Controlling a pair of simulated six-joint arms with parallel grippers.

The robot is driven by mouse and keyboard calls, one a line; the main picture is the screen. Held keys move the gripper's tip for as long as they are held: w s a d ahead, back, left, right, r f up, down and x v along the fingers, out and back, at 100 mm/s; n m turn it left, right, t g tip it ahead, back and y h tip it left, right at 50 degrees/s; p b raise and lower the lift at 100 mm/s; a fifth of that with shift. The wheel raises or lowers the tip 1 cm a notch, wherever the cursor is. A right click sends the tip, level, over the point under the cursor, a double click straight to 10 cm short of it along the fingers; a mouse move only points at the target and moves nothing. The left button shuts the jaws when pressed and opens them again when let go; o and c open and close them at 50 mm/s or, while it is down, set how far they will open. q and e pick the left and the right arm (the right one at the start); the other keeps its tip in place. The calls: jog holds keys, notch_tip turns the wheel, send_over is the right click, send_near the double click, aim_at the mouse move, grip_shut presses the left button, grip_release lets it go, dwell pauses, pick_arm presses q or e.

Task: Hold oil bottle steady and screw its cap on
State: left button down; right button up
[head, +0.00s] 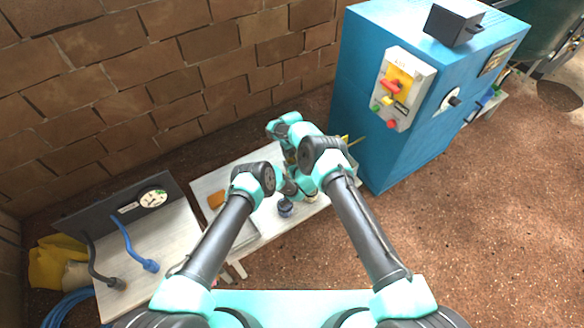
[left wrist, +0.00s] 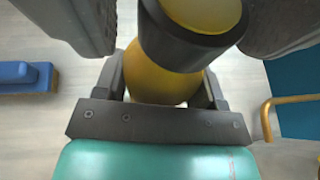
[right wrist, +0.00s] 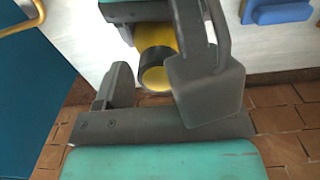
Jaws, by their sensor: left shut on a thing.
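The oil bottle (left wrist: 160,80) is yellow, with a dark ring-shaped cap (left wrist: 190,45) around its top. My left gripper (left wrist: 160,85) is shut on the bottle's body. In the right wrist view the dark cap (right wrist: 153,78) lies between the fingers of my right gripper (right wrist: 160,85). A gap shows beside the left finger there, so the right gripper looks open around the cap. Whether the cap is fully seated cannot be told. In the head view the two arms meet over the table and largely hide the bottle.
A pale table (head: 262,240) stands below the arms. A small dark blue object (head: 285,207) and an orange block (head: 217,198) are on it. A tall blue cabinet (head: 375,130) stands close on the right. A brick wall (head: 180,70) runs behind. Another table with hoses (head: 150,265) is left.

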jog(key=c, duration=0.9)
jog(key=shift+c, duration=0.2)
jog(key=m, duration=0.5)
jog(key=o, duration=1.1)
notch_tip(320, 180, up, 12)
